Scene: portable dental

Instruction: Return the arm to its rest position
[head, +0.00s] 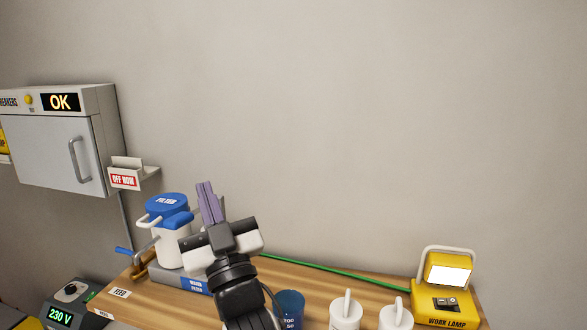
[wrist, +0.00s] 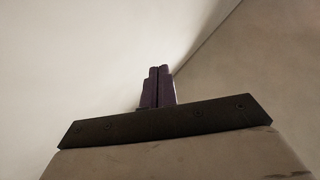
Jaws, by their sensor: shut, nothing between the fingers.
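My gripper (head: 207,203) points upward above the wooden bench, in front of the grey wall. Its two purple fingers lie together, with nothing between them. In the wrist view the closed fingers (wrist: 157,87) also show, against a plain wall and a corner line. My arm rises from the bottom of the head view and hides part of the bench behind it.
On the bench (head: 290,280) stand a blue-lidded water filter (head: 170,240) close left of my gripper, a blue cup (head: 289,308), two white jugs (head: 345,315) and a yellow work lamp (head: 446,295). A breaker box (head: 50,150) hangs at left. The wall space above is clear.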

